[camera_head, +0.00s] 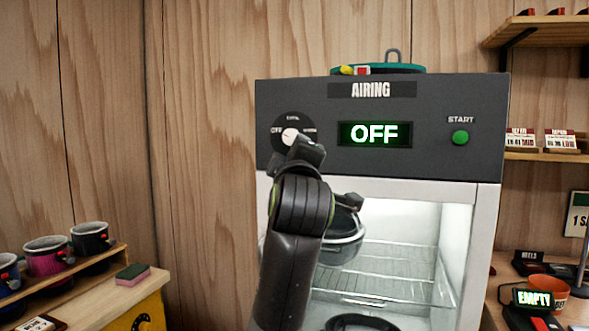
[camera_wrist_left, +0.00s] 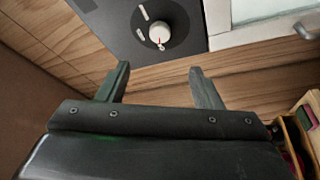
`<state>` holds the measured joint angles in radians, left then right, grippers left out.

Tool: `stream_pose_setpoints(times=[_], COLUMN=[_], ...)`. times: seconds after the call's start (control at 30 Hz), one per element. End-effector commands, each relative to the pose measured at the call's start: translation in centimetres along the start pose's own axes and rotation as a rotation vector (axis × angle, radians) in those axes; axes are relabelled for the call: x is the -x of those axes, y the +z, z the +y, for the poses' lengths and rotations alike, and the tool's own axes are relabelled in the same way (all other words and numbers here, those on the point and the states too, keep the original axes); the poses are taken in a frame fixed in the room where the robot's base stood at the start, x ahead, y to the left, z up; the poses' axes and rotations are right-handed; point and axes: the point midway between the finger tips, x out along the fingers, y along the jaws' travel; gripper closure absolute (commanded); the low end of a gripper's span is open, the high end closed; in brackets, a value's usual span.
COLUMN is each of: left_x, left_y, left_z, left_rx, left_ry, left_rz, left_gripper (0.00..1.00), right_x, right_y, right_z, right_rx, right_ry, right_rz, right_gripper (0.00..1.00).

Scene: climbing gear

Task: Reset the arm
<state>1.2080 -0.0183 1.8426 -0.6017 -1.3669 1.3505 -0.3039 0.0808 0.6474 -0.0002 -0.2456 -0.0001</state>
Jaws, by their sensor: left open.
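My left arm (camera_head: 295,235) rises in front of the grey drying cabinet (camera_head: 430,105) in the head view, its upper end just below the dial knob (camera_head: 291,136). My left gripper (camera_wrist_left: 158,72) is open and empty, with its two fingers apart. The knob (camera_wrist_left: 160,33) shows beyond and between the fingertips in the left wrist view, not touched by them. The cabinet display (camera_head: 375,133) reads OFF. A round green START button (camera_head: 460,137) sits to its right. My right gripper is in neither view.
The cabinet's lit interior holds a dark helmet-like item (camera_head: 343,240) on wire racks (camera_head: 385,275), partly hidden by my arm. Several mugs (camera_head: 90,238) stand on a shelf at the left, near a sponge (camera_head: 132,273).

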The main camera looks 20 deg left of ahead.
Motion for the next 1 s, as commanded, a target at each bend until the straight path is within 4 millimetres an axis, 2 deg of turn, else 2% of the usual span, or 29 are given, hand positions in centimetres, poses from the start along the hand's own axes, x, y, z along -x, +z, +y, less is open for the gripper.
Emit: stream_pose_setpoints(times=[0.17,0.5,0.57,0.63,0.67,0.77,0.87,0.9,0.97,1.0], left_x=[1.3,1.4,1.1,0.2,-0.3,-2.6,-4.6,-5.2,-5.6,-5.7], left_y=[0.0,0.0,0.3,1.2,1.8,4.7,8.1,9.4,11.2,12.4], left_z=[-0.1,-0.1,-0.5,-2.0,-2.8,-7.6,-14.1,-16.9,-21.1,-24.0], left_rx=[0.001,-0.002,-0.015,-0.055,-0.083,-0.207,-0.353,-0.408,-0.484,-0.530], left_ry=[0.000,-0.002,-0.010,-0.031,-0.043,-0.103,-0.169,-0.193,-0.227,-0.249], left_rz=[0.000,0.000,-0.005,-0.022,-0.032,-0.089,-0.170,-0.206,-0.260,-0.297], left_gripper=[0.41,0.41,0.41,0.41,0.41,0.41,0.41,0.41,0.41,0.41], right_x=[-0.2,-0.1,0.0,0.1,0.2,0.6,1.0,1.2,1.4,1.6], right_y=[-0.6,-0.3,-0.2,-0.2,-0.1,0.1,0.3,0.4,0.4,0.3], right_z=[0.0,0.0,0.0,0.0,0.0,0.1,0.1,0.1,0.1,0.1], right_rx=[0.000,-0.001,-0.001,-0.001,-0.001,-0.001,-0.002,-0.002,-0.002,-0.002], right_ry=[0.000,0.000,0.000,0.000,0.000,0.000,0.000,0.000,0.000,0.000], right_rz=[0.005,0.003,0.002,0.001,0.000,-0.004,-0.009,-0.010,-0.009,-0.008], right_gripper=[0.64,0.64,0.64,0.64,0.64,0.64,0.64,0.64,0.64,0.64])
